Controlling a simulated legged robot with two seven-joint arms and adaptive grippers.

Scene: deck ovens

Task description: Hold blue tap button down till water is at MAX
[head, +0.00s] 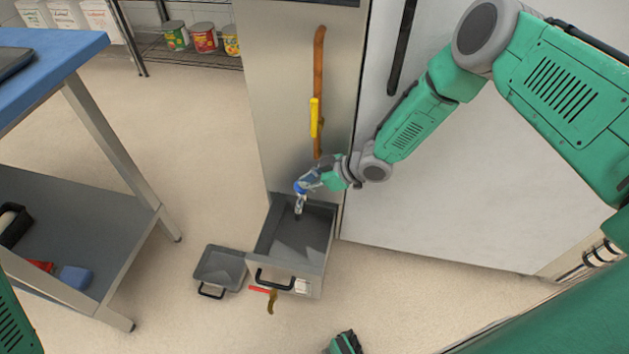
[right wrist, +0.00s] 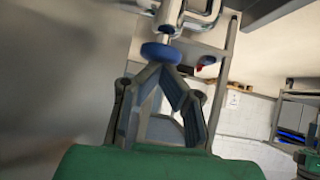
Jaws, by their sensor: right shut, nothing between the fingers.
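The blue tap button (head: 299,188) sits on a metal tap (head: 299,205) above an open steel basin (head: 318,262) at the foot of a tall steel cabinet. In the right wrist view the button shows as a blue disc (right wrist: 161,51) just beyond my fingertips. My right gripper (head: 307,184) is shut and empty, its tips right at the button; I cannot tell whether they press it. The basin's inside looks grey with a lighter patch. I cannot make out the water level or a MAX mark.
A small grey pan (head: 221,268) lies on the floor left of the basin. A brown lever (head: 271,302) and a red strip (head: 260,290) are at its front. A blue-topped table (head: 50,45) stands left.

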